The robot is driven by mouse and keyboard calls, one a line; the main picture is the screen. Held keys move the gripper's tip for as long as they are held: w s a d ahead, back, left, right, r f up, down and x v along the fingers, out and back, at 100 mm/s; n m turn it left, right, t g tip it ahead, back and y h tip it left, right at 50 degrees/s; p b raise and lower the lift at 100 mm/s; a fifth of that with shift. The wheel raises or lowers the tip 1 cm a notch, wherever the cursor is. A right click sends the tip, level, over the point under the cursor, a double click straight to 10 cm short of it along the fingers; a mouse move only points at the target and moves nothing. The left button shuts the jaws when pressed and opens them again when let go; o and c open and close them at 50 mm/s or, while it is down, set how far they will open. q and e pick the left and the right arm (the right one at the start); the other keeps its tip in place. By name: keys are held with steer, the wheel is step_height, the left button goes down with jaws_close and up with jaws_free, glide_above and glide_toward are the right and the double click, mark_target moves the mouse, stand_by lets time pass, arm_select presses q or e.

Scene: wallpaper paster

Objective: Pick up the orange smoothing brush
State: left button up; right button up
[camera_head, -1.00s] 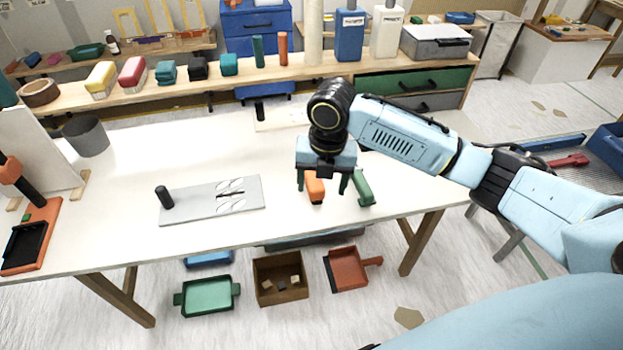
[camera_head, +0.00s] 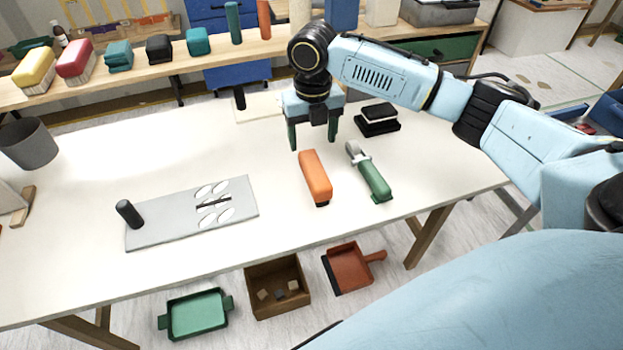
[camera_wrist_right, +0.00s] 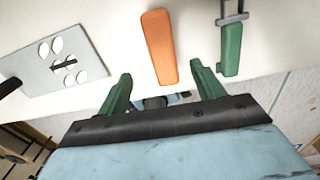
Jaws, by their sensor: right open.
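The orange smoothing brush (camera_head: 316,176) lies on the white table, with dark bristles showing at its near end. It also shows in the right wrist view (camera_wrist_right: 159,46), ahead of the fingers and roughly between their lines. My right gripper (camera_head: 313,143) is open and empty, with its two green fingers apart. In the head view it hangs just behind the brush's far end and does not touch it. My left gripper is not in view.
A green-handled roller (camera_head: 371,175) lies close to the right of the brush. A black block-like item (camera_head: 378,120) sits behind it. A grey plate with a dark handle (camera_head: 180,217) lies to the left. Free white table (camera_head: 160,150) lies behind the plate.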

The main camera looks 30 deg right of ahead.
mark_target(315, 168)
step_height(315, 168, down, 6)
steer(key=shift+s+f+b, duration=0.1)
steer(key=shift+b, duration=0.45)
steer(key=shift+f, duration=0.5)
steer(key=f, duration=0.1)
steer(key=f+b, duration=0.1)
steer(key=f, duration=0.1)
steer(key=shift+s+f, duration=0.3)
steer(key=shift+s, duration=0.1)
steer(key=shift+f, duration=0.6)
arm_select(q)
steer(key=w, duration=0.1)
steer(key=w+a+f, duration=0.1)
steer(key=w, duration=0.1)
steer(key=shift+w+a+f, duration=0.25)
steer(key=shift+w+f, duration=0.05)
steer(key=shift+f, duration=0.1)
arm_select(e)
steer(key=c, duration=1.2)
